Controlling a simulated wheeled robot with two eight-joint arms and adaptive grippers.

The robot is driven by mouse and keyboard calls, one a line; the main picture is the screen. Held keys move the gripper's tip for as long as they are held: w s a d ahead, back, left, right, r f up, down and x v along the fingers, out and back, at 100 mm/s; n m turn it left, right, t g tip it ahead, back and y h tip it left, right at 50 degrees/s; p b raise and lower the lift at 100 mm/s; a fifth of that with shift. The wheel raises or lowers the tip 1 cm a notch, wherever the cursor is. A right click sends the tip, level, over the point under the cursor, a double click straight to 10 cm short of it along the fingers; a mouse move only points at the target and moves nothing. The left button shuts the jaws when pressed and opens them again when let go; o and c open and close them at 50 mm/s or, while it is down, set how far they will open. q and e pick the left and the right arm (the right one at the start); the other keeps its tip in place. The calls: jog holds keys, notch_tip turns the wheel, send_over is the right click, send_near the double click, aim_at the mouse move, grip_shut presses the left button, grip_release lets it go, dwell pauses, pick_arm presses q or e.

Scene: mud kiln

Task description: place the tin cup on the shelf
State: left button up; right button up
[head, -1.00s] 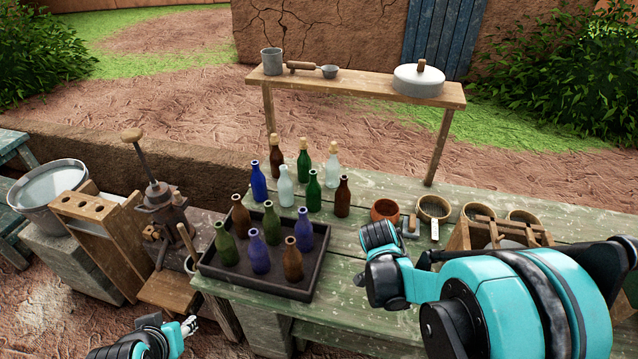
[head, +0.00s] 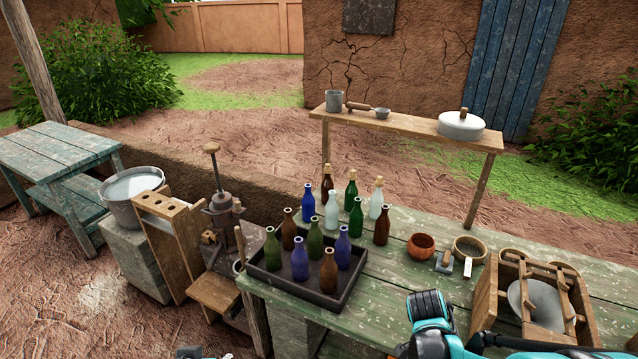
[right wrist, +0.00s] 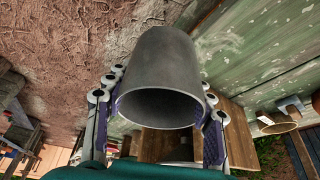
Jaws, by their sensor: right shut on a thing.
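A grey tin cup (right wrist: 158,70) fills the middle of the right wrist view, its dark open mouth facing the camera. My right gripper (right wrist: 160,90) is shut on it, with fingers on both sides. In the head view only part of my right arm shows at the bottom; the right gripper and held cup are out of that picture. The wooden shelf (head: 410,122) stands on legs at the back of the green table. My left gripper (head: 208,355) barely shows at the bottom edge, too cut off to judge.
Clear shelf lies between ladle and pot. Bottles stand around and in a dark tray (head: 262,283). A clay bowl (head: 421,247) and wooden rack (head: 487,289) stand right.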

jog(key=w+n, duration=0.1)
jog(key=w+a+f+n, duration=0.1)
jog(key=shift+w+a+f+t, duration=0.15)
jog(key=shift+w+a+t, duration=0.05)
jog(key=shift+w+t, duration=0.1)
pick_arm(q)
jog(key=shift+w+f+b, duration=0.25)
jog(key=shift+f+b, duration=0.35)
jog(key=shift+f, duration=0.1)
jog(key=shift+w+f+b, duration=0.2)
jog(key=shift+f+b, duration=0.35)
jog(key=shift+f, duration=0.1)
pick_arm(e)
jog(key=w+a+f+n+t+y, duration=0.2)
jog(key=w+a+n, duration=0.2)
jog(key=a+n, duration=0.3)
jog(key=w+a+f+n+t+y, duration=0.1)
jog(key=w+a+n, duration=0.4)
jog(key=n, duration=0.5)
jog(key=shift+w+a+f+n+t+y, duration=0.15)
jog(key=shift+a+f+n+t+y, duration=0.25)
jog(key=shift+a+t+y, duration=0.55)
jog(key=shift+a+h, duration=0.15)
jog(key=shift+h, duration=0.1)
pick_arm(q)
jog(key=shift+c, duration=0.7)
pick_arm(e)
jog(key=shift+g, duration=0.25)
